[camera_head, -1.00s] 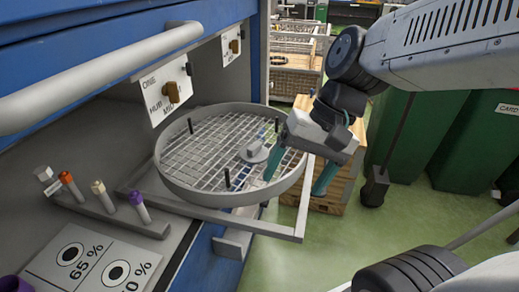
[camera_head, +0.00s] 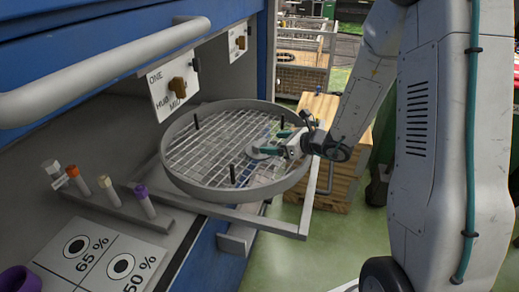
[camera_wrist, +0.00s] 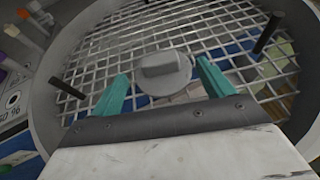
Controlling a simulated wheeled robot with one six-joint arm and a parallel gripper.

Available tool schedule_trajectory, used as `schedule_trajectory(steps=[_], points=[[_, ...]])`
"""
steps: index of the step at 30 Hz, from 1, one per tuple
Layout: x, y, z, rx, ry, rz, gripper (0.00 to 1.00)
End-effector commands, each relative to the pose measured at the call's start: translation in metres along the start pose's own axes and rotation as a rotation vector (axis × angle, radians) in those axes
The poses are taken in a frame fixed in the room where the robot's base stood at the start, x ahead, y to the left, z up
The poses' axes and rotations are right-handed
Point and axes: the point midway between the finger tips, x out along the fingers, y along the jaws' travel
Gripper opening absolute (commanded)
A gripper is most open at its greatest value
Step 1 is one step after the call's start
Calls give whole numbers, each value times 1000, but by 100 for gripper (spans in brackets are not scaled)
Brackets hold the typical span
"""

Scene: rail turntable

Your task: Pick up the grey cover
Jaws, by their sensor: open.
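The grey cover (camera_wrist: 163,72) is a small round disc with a raised grip tab. It sits at the middle of a round grey wire-mesh tray (camera_wrist: 88,42). In the wrist view my gripper (camera_wrist: 161,75) is open, with one teal finger to each side of the cover and the grip tab just ahead between the tips. I cannot tell whether the fingers touch it. In the head view my gripper (camera_head: 273,144) reaches over the tray from the right and partly hides the cover.
The mesh tray has a raised rim and several upright black pins (camera_head: 232,174). It rests on a grey rail frame (camera_head: 270,222). Capped tubes (camera_head: 105,188) stand in a rack at left. A wooden crate (camera_head: 325,185) stands behind on the floor.

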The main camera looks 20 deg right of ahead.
Motion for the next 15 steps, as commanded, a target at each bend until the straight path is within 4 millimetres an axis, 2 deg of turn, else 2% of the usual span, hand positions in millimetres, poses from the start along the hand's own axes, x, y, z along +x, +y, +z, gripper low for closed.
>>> schedule_trajectory(steps=[8, 15], points=[[28, 2, 0, -3, 1, 5, 80], [63, 3, 1, -4, 0, 6, 80]])
